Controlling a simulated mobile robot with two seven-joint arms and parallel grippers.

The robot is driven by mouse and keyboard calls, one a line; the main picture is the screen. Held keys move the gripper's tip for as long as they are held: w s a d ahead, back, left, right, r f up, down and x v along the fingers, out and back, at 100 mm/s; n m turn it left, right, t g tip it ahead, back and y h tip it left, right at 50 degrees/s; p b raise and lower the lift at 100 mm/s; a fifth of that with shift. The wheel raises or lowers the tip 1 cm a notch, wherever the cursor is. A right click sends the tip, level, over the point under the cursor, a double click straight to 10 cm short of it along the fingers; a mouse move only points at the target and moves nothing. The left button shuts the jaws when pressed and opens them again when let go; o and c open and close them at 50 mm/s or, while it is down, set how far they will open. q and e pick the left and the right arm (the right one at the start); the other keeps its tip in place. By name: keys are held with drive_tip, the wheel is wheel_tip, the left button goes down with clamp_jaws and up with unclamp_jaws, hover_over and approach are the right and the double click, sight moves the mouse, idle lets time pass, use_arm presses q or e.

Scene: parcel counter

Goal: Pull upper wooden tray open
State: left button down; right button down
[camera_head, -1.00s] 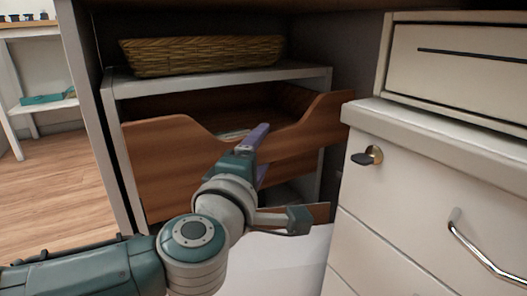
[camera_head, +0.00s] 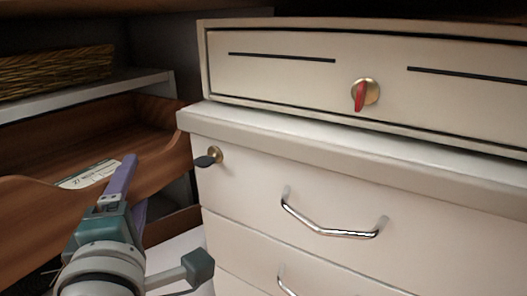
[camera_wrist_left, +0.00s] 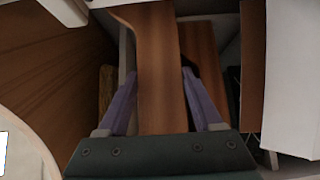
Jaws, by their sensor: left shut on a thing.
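The upper wooden tray (camera_head: 30,215) is brown, with a dipped front edge, and juts out of the shelf unit at the left of the head view. A paper with print (camera_head: 88,175) lies inside it. My left gripper (camera_head: 131,180) is at the dip of the tray's front board, one purple finger inside and the other outside. In the left wrist view the board (camera_wrist_left: 160,70) passes between the two fingers, and the gripper (camera_wrist_left: 160,95) is shut on it. The tray's left end is out of the head view. My right gripper is not in view.
A wicker basket (camera_head: 55,70) sits on the shelf above the tray. A lower wooden board (camera_head: 172,226) shows below it. Close on the right stands a white drawer cabinet (camera_head: 260,190) with metal handles, and a box with a red-handled lock (camera_head: 360,95) on top.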

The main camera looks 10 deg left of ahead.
use_arm(q)
drive_tip(key=shift+s+d+f, duration=0.1)
drive_tip(key=shift+s+d, duration=0.25)
drive_tip(key=shift+d, duration=0.5)
drive_tip(key=shift+a, duration=0.15)
drive_tip(key=shift+w, duration=0.1)
drive_tip(key=shift+c, duration=0.2)
unclamp_jaws()
drive_tip(key=shift+s, duration=0.25)
drive_tip(key=p+v, duration=0.4)
drive_tip(key=v, duration=0.7)
drive_tip(key=shift+s, duration=0.3)
